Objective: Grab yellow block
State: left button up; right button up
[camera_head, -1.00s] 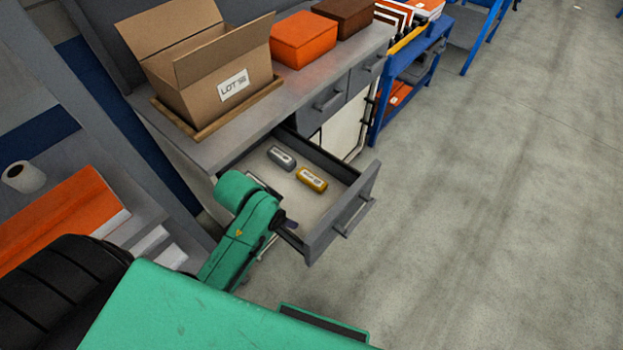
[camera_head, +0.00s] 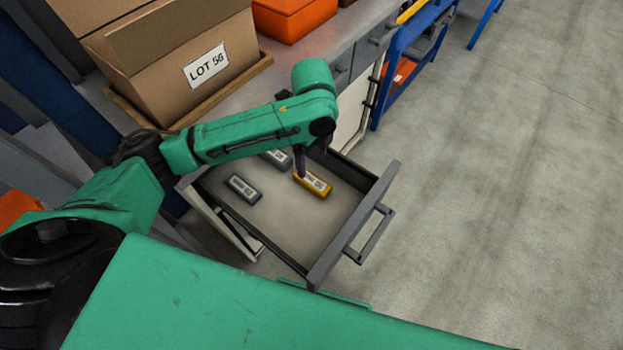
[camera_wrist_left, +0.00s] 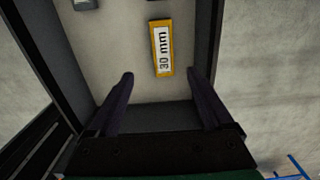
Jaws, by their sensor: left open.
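The yellow block (camera_head: 313,184) lies flat on the floor of the open drawer (camera_head: 340,215), with a white label on top. In the left wrist view the yellow block (camera_wrist_left: 162,48) reads "30 mm" and lies ahead of the fingertips, between their lines and right of centre. My left gripper (camera_wrist_left: 161,82) is open and empty. In the head view my left gripper (camera_head: 300,165) hangs over the drawer, its dark finger overlapping the yellow block's left end. My right gripper is not in view.
Two grey blocks share the drawer: one (camera_head: 243,188) at left, one (camera_head: 276,158) partly behind my arm. Drawer walls and the front handle (camera_head: 372,235) surround the space. A cardboard box (camera_head: 165,60) and an orange box (camera_head: 295,15) stand on the counter. Floor at right is clear.

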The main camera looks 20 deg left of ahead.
pick_arm(q)
send_over(312, 180)
jog(key=f, duration=0.4)
jog(key=shift+s+d+f, duration=0.1)
jog(key=shift+s+f, duration=0.05)
jog(key=shift+s, duration=0.2)
jog(key=f, duration=0.5)
jog(key=shift+w+f, duration=0.25)
jog(key=shift+w, duration=0.05)
jog(key=shift+f, duration=0.45)
jog(key=c, duration=0.4)
grip_shut()
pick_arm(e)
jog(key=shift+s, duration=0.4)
